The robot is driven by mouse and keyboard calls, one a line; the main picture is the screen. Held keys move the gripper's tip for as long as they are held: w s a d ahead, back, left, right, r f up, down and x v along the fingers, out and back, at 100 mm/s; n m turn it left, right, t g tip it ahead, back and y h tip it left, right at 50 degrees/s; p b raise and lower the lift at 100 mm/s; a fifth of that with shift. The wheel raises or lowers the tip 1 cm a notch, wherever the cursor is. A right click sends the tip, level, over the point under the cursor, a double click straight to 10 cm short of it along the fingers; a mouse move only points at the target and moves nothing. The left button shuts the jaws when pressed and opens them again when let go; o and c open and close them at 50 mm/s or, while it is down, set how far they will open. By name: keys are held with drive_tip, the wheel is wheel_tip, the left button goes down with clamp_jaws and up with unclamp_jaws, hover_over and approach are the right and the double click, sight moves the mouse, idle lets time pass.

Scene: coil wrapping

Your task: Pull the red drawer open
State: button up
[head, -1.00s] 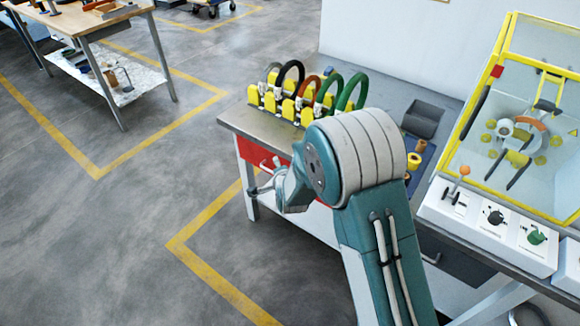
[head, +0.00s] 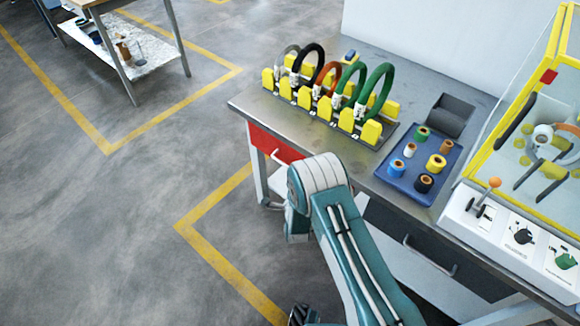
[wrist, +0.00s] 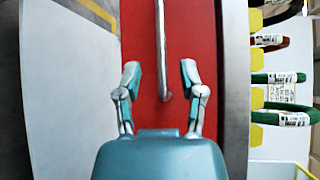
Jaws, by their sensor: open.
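The red drawer (head: 262,143) is under the left end of the workbench, and its front looks shut in the head view. Its pale bar handle (head: 280,157) shows beside my arm. In the wrist view the red drawer front (wrist: 145,18) fills the middle, with the metal handle (wrist: 161,40) running down from the top edge. My gripper (wrist: 159,76) is open, one finger on each side of the handle's lower end. No finger visibly touches the handle. Depth between fingertips and handle is hard to tell. In the head view my arm hides the gripper.
The workbench (head: 247,103) carries a rack of coloured coils (head: 376,90), a blue tray of spools (head: 396,185) and a yellow-framed machine (head: 548,50). A dark drawer (head: 400,230) sits farther right.

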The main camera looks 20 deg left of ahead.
drive_tip(key=x, duration=0.8)
drive_tip(key=shift+s, duration=0.1)
drive_tip(key=shift+c, duration=0.3)
clamp_jaws()
